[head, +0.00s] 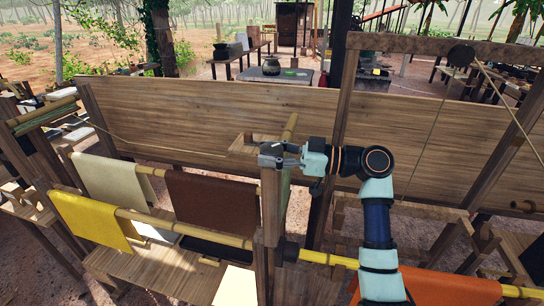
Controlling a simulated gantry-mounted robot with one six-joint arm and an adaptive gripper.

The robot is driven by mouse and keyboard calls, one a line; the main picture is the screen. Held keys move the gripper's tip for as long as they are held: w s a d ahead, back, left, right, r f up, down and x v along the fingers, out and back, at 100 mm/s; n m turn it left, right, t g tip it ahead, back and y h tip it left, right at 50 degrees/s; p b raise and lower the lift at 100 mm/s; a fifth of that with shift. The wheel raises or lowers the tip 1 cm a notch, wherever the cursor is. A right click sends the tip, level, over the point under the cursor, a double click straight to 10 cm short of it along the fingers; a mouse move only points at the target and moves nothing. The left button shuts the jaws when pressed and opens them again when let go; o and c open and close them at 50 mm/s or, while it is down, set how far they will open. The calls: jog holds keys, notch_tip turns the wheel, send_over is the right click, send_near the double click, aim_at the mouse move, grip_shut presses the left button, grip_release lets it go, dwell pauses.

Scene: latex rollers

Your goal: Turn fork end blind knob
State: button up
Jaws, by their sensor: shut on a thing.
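My gripper (283,156) reaches in from the right at the top of a wooden post (271,205) near the middle of the head view. Its fingers are closed around a small part at the post top, which seems to be the fork end blind knob. The fingers hide most of that part, so its turn angle cannot be told. A bamboo pole (290,126) rises just behind the gripper. Dark brown cloth (212,203) hangs on a bamboo roller left of the post.
A yellow cloth (92,218) and a cream cloth (112,182) hang at the left. A lower bamboo roller (190,229) runs to the post, with a yellow pole (330,259) beyond it. A plank wall (215,120) stands behind. An orange cloth (440,287) lies at lower right.

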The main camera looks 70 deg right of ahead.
jog(key=shift+f, duration=0.1)
jog(key=o, duration=1.2)
jog(key=v, duration=1.2)
